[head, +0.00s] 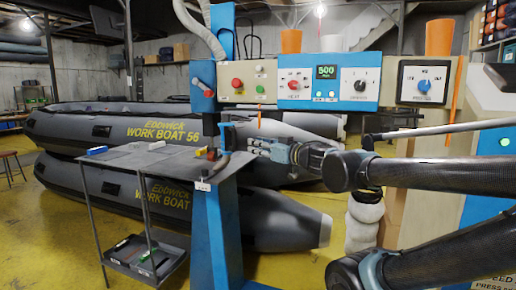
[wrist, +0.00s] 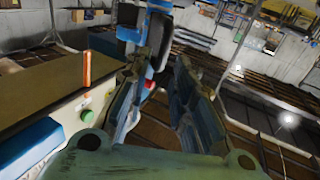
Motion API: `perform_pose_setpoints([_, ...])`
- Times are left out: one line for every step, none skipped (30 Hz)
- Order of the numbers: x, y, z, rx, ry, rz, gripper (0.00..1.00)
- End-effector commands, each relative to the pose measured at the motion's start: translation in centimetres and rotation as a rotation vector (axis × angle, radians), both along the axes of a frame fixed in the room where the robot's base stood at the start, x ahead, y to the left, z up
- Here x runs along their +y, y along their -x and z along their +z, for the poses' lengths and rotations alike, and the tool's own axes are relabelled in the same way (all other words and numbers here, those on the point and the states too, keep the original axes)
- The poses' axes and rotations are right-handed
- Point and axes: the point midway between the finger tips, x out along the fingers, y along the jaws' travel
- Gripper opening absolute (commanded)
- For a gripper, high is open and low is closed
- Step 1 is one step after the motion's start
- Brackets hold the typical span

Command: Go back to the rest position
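My gripper (head: 252,146) is in the middle of the head view, just below the control panel (head: 254,83) and right of the blue post (head: 212,225). It points left, and my dark arm reaches in from the right. In the wrist view, the two fingers of my gripper (wrist: 160,72) stand apart with a clear gap between them. Nothing shows held between them. The panel's green button (wrist: 87,116) is left of the fingers in the wrist view. How far the fingertips are from the post is hard to tell.
A grey table (head: 150,158) with a blue block (head: 97,151) and a white-yellow block stands left of the post. Grey inflatable boats (head: 70,125) are stacked behind. A lower tray (head: 125,262) holds tools. Yellow floor (head: 40,245) is open at the left.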

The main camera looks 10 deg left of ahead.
Motion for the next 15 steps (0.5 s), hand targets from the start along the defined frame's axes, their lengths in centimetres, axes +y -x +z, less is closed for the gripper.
perform_pose_setpoints([0.0, 0.0, 0.0, 0.000, 0.000, 0.000, 0.23])
perform_pose_setpoints([0.0, 0.0, 0.0, 0.000, 0.000, 0.000, 0.23])
perform_pose_setpoints([0.0, 0.0, 0.0, 0.000, 0.000, 0.000, 0.23])
perform_pose_setpoints([0.0, 0.0, 0.0, 0.000, 0.000, 0.000, 0.23])
perform_pose_setpoints([0.0, 0.0, 0.0, 0.000, 0.000, -0.002, 0.23])
perform_pose_setpoints([-0.2, -0.2, 0.0, -0.001, -0.002, -0.009, 0.23])
perform_pose_setpoints([-0.4, -0.4, 0.1, -0.004, -0.003, -0.021, 0.23])
perform_pose_setpoints([-0.8, -0.7, 0.1, -0.008, -0.005, -0.039, 0.23])
perform_pose_setpoints([-1.5, -1.3, 0.2, -0.014, -0.011, -0.073, 0.23])
perform_pose_setpoints([-2.3, -1.9, 0.3, -0.019, -0.015, -0.107, 0.23])
perform_pose_setpoints([-3.2, -2.5, 0.4, -0.024, -0.019, -0.148, 0.23])
perform_pose_setpoints([-4.7, -3.5, 0.3, -0.030, -0.022, -0.215, 0.23])
perform_pose_setpoints([-6.1, -4.2, 0.2, -0.032, -0.023, -0.271, 0.23])
perform_pose_setpoints([-7.6, -5.0, 0.0, -0.031, -0.022, -0.329, 0.23])
perform_pose_setpoints([-9.8, -5.9, -0.4, -0.025, -0.015, -0.412, 0.23])
